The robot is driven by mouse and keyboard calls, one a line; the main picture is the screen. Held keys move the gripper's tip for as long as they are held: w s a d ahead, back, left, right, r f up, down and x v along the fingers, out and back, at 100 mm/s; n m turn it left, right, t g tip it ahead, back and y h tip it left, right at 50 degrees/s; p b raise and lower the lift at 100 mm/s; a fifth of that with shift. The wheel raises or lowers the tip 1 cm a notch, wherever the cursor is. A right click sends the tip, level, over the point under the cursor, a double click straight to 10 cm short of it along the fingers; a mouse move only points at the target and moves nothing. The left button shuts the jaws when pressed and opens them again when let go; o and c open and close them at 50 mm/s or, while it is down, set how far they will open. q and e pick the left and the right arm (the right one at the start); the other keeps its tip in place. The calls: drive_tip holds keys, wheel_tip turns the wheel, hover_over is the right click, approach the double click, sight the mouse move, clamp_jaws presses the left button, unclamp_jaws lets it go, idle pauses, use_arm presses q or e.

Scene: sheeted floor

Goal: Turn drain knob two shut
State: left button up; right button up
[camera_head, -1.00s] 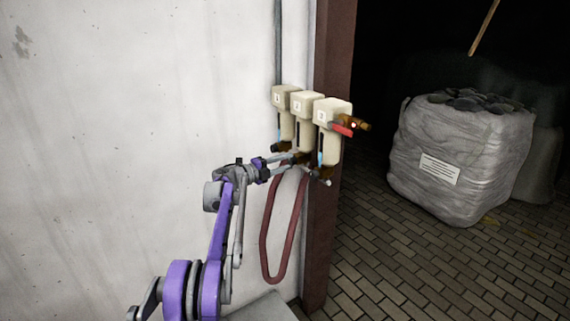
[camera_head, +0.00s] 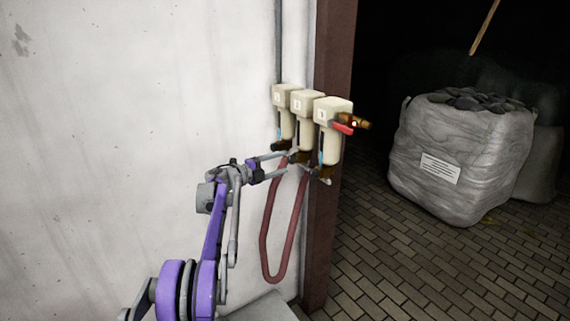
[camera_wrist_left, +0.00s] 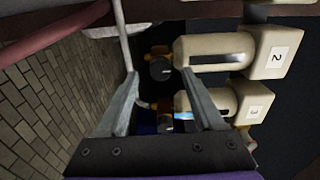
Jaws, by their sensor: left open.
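Three cream filter units hang in a row on the wall, and the middle one (camera_head: 307,112) is labelled 2. It also shows in the wrist view (camera_wrist_left: 215,50). Its drain knob (camera_wrist_left: 160,68) is a dark cylinder with a brass collar under the bowl. In the head view it is small and partly hidden behind the fingers. My left gripper (camera_head: 286,160) is open and reaches in from the left at the height of the knobs. In the wrist view the knob lies between and just beyond the fingertips (camera_wrist_left: 158,73). Contact cannot be told. My right gripper is not in view.
Unit three (camera_head: 331,113) stands to the right, with a brass valve and red lever (camera_head: 343,128). Unit one (camera_head: 285,98) is to the left. A dark red hose (camera_head: 265,240) loops below. A brown post (camera_head: 327,220) borders the wall. A large grey sack (camera_head: 460,150) stands on the brick floor.

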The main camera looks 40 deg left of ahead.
use_arm(q)
drive_tip(key=b+v, duration=0.1)
drive_tip(key=v, duration=0.7)
drive_tip(key=shift+s, duration=0.35)
drive_tip(key=shift+a, duration=0.1)
drive_tip(key=w+d+r+n+t+y, duration=0.2)
drive_tip(key=w+d+r+n+y, duration=0.2)
drive_tip(key=d+r+n+y, duration=0.25)
drive_tip(key=s+d+n+g+y+p, duration=0.1)
drive_tip(key=s+d+n+y, duration=0.25)
drive_tip(key=d+n, duration=0.45)
drive_tip(key=s+d+f+n+g+h, duration=0.2)
drive_tip(key=s+d+f+g, duration=0.4)
drive_tip(key=s+d+f, duration=0.7)
drive_tip(key=s+d+f+n+g+h+p, duration=0.1)
drive_tip(key=s+d+f+n+g+h, duration=0.2)
drive_tip(key=s+d+f+g, duration=0.4)
drive_tip(key=s+d+f+n, duration=0.1)
drive_tip(key=s+d+f, duration=0.6)
drive_tip(key=s+d, duration=0.2)
drive_tip(key=shift+s+d+f, duration=0.15)
drive_tip(key=shift+s, duration=0.8)
drive_tip(key=shift+n, duration=0.25)
